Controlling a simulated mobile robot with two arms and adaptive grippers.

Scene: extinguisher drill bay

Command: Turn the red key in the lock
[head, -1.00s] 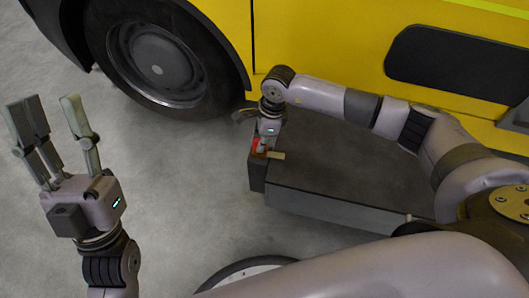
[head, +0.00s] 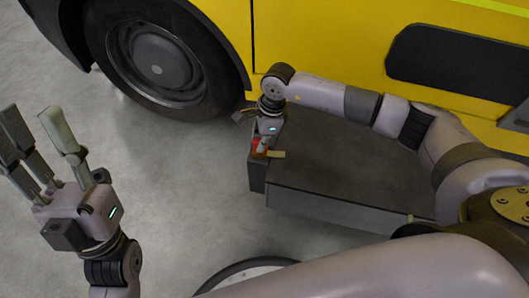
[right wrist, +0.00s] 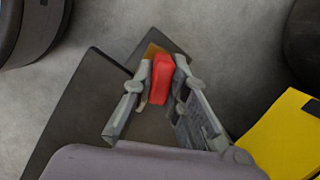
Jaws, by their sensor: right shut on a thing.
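The red key (right wrist: 162,78) stands between the fingers of my right gripper (right wrist: 160,90) in the right wrist view. In the head view only a little of the red key (head: 258,146) shows, at the top of a dark upright block (head: 257,176). My right gripper (head: 261,150) is shut on the key from above. A brass-coloured piece (right wrist: 151,50) shows beside the key; the lock's opening is hidden. My left gripper (head: 38,125) is open and empty, its fingers pointing up, well to the left of the block.
A low dark bench (head: 340,170) with a grey side adjoins the block on the right. A yellow vehicle (head: 330,40) with a black wheel (head: 155,65) stands behind. Grey floor (head: 185,185) is clear between my left gripper and the block.

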